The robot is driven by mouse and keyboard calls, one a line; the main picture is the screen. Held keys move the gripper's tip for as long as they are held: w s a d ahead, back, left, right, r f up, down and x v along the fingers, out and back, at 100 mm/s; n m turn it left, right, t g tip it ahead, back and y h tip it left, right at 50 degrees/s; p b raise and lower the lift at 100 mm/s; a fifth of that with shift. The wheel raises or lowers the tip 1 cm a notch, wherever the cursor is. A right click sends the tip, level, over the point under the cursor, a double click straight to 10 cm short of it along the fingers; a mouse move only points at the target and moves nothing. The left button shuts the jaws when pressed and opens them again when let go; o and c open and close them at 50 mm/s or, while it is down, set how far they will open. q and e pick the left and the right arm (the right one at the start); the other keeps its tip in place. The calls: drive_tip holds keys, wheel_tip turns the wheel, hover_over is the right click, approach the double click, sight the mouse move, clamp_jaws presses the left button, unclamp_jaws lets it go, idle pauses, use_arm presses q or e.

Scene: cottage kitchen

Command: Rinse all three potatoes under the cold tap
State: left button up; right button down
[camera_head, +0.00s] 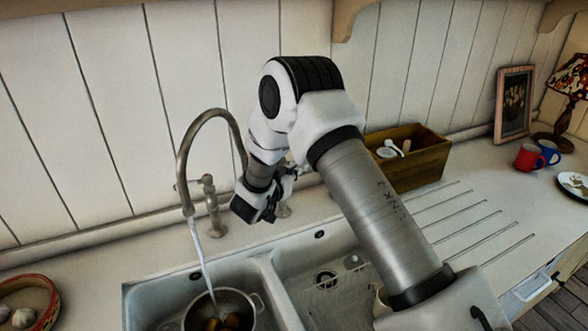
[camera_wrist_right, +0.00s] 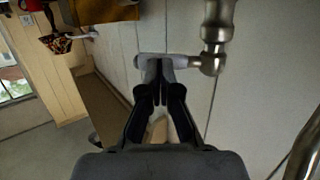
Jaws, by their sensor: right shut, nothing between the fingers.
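A curved metal tap (camera_head: 182,165) stands behind the double sink, and a stream of water (camera_head: 202,262) runs from its spout. The water falls into a metal pan (camera_head: 256,301) in the left basin, where brown potatoes (camera_head: 232,321) lie; the frame edge cuts them off, so I cannot tell how many. My right gripper (camera_head: 290,180) is at the right-hand side of the tap. In the right wrist view its shut, empty fingers (camera_wrist_right: 161,74) are at a tap handle (camera_wrist_right: 185,61); I cannot tell whether they touch it. My left gripper is not in view.
The right basin (camera_head: 345,292) shows a drain and is partly hidden by my right arm. A wooden box (camera_head: 425,165) stands behind the grooved drainboard. Red (camera_head: 528,157) and blue (camera_head: 548,152) mugs stand far right. A bowl of garlic (camera_head: 45,290) is at left.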

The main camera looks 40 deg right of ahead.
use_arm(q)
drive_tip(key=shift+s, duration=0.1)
use_arm(e)
drive_tip(key=shift+s+d, duration=0.1)
drive_tip(key=shift+s, duration=0.05)
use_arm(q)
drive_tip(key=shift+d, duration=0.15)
use_arm(e)
drive_tip(key=shift+d+n+t+y, duration=0.4)
drive_tip(key=shift+n+t, duration=0.3)
drive_tip(key=shift+t, duration=0.2)
drive_tip(key=d+n+t+y, duration=0.1)
drive_tip(key=n+t, duration=0.1)
drive_tip(key=d+n+t+y+p, duration=0.1)
drive_tip(key=n+t+y, duration=0.1)
drive_tip(key=shift+d+t, duration=0.3)
drive_tip(key=shift+d, duration=0.05)
drive_tip(key=shift+w+d+y, duration=0.3)
drive_tip(key=shift+w+d, duration=0.05)
drive_tip(key=shift+d, duration=0.1)
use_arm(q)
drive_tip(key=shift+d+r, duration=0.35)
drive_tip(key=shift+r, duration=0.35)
use_arm(e)
drive_tip(key=shift+w+d, duration=0.5)
drive_tip(key=shift+d, duration=0.05)
